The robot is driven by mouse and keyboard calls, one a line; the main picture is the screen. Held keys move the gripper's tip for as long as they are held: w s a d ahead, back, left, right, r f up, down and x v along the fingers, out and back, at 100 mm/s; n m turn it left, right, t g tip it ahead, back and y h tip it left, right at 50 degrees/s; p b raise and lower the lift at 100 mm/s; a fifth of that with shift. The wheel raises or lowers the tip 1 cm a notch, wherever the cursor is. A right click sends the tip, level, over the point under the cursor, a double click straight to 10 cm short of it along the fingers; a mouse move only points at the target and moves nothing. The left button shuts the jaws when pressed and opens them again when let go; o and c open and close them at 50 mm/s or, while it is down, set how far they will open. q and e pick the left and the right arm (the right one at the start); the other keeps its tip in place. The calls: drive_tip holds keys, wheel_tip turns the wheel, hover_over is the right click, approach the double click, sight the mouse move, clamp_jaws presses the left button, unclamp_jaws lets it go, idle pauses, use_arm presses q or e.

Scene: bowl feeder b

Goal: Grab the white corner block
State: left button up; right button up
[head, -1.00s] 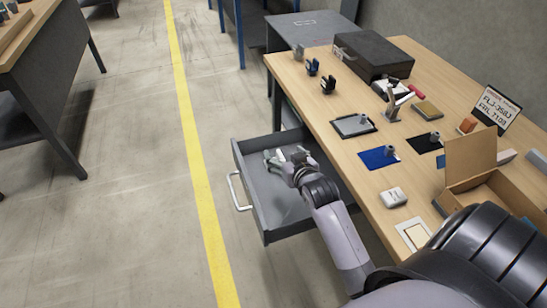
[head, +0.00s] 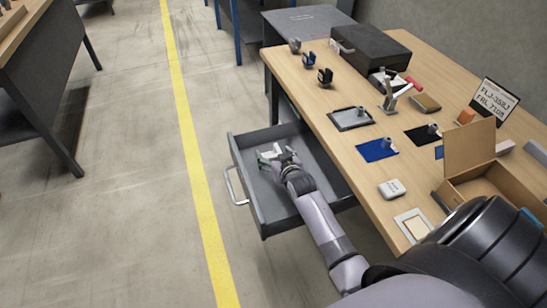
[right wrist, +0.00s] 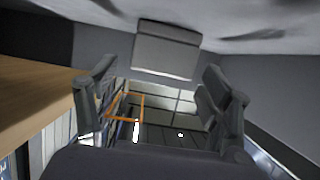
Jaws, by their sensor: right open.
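My right gripper (head: 280,158) is inside the open grey drawer (head: 247,188), with its fingers low near the drawer floor. A small white piece (head: 274,149), which looks like the white corner block, shows at its fingertips. My left gripper is not in view.
The drawer walls stand close around my right gripper. A small greenish item (head: 262,160) lies beside the white piece. The wooden table (head: 345,175) above the drawer holds a black case (head: 372,48), an open cardboard box (head: 470,150), a white block-like item (head: 392,189) and small mats.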

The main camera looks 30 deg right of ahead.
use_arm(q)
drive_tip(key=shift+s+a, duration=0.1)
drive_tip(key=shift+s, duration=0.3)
use_arm(e)
drive_tip(key=shift+w, duration=0.15)
drive_tip(key=shift+c, duration=0.3)
drive_tip(key=c, duration=1)
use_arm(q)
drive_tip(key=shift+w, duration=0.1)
